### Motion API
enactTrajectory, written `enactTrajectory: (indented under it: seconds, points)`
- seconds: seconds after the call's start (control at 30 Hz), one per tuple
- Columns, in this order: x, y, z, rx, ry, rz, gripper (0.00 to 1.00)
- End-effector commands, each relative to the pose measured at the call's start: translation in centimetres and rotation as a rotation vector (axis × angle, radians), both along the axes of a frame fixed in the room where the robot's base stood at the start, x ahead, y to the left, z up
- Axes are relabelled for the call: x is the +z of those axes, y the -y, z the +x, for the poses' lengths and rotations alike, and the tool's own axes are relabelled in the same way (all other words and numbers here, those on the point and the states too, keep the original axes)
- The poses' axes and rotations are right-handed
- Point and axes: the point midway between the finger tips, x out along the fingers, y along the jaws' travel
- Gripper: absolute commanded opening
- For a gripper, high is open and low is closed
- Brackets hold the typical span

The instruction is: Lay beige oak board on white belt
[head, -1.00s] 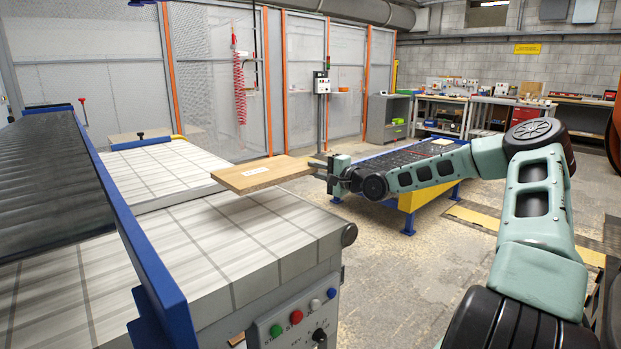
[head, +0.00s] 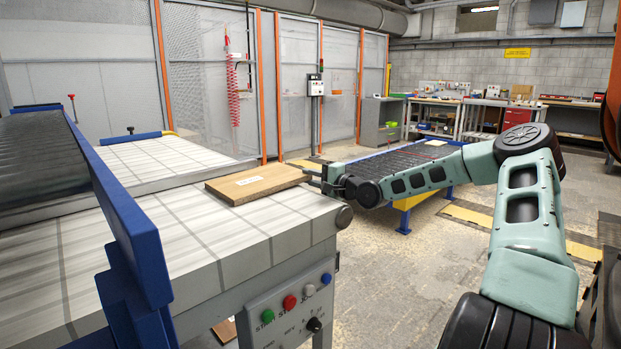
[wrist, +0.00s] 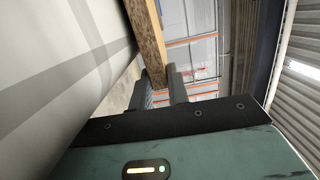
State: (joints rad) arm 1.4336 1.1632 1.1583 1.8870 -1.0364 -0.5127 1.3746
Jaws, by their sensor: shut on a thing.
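The beige oak board (head: 262,187) with a white label shows in the head view, over the far right end of the white belt (head: 215,232). My gripper (head: 316,180) is shut on the board's right end. The board is roughly level and very low over the belt. I cannot tell whether its underside touches. In the wrist view the board (wrist: 147,38) runs up from between my gripper's two fingers (wrist: 161,88), and the belt (wrist: 55,60) fills the left side beside it.
A control panel with buttons (head: 290,302) is on the belt's near end. A blue rail (head: 130,230) and dark roller conveyor (head: 40,160) stand at left. A second roller table with blue legs (head: 400,165) is behind my arm. Open concrete floor (head: 410,270) lies right of the belt.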

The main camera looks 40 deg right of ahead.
Motion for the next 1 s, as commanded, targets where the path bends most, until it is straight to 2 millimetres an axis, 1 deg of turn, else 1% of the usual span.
enactTrajectory:
  seconds: [0.03,0.3,0.33,0.4,1.0]
  points:
    - [-0.19,-0.47,0.04,0.008,-0.003,0.005,0.0]
    - [-0.22,-0.65,0.04,0.012,-0.005,0.005,0.0]
    - [-0.23,-0.66,0.04,0.012,-0.005,0.005,0.25]
    - [-0.25,-0.7,0.04,0.013,-0.006,0.006,0.42]
    - [-0.51,-0.84,0.04,0.016,-0.011,0.005,0.44]
